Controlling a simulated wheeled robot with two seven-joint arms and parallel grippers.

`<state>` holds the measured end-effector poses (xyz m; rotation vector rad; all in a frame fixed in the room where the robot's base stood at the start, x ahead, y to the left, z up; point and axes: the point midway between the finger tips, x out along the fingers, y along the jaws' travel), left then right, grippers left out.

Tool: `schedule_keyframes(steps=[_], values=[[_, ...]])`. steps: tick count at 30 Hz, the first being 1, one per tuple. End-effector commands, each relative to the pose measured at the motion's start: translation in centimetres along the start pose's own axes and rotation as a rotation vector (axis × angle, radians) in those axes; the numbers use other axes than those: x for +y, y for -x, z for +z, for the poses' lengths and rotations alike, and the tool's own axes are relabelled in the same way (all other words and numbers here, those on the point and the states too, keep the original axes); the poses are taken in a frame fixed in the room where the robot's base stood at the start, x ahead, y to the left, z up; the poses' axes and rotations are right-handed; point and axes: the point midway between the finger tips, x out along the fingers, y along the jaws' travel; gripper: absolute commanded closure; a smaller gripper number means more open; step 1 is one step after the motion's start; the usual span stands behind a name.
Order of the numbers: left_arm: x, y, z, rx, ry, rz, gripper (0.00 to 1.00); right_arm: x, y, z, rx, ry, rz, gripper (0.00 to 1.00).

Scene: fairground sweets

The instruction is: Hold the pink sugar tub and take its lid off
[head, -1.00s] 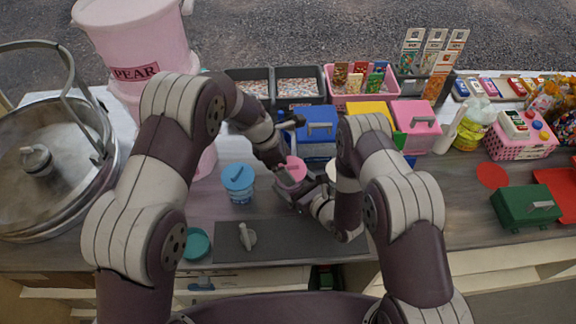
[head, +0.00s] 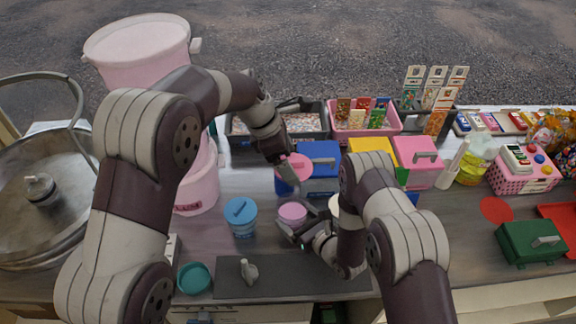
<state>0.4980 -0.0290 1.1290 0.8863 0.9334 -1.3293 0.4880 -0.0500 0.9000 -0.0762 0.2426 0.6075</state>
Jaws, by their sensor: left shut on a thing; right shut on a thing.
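The pink sugar tub (head: 292,212) stands at the middle of the counter, its round pink top facing up. My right gripper (head: 298,227) is shut on the tub from its near side and partly hides its lower part. The pink lid (head: 295,170) is in the air above and behind the tub, clearly apart from it. My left gripper (head: 284,160) is shut on the lid from above, and the lid is tilted.
A blue tub (head: 241,217) with its lid on stands left of the pink tub. A teal dish (head: 194,278) and a dark mat (head: 290,280) lie nearer me. A blue box (head: 322,160) is right behind the lid. A large steel pot (head: 35,235) fills the left.

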Motion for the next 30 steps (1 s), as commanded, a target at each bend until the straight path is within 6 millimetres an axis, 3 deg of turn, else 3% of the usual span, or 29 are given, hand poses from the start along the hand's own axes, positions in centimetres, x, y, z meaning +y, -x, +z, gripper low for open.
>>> schedule_keyframes(steps=[27, 28, 30], values=[[0.0, -0.8, -0.3, 0.0, 0.0, 0.0, 0.37, -0.1, -0.3, -0.9, -0.004, 0.001, 0.0, 0.3], [0.0, -0.8, -0.3, 0.0, 0.0, 0.0, 0.37, 0.0, -0.3, -0.9, -0.004, 0.001, 0.0, 0.03], [0.0, -0.8, -0.3, 0.0, 0.0, 0.0, 0.37, 0.0, -0.3, -1.0, -0.004, 0.001, 0.0, 0.0]])
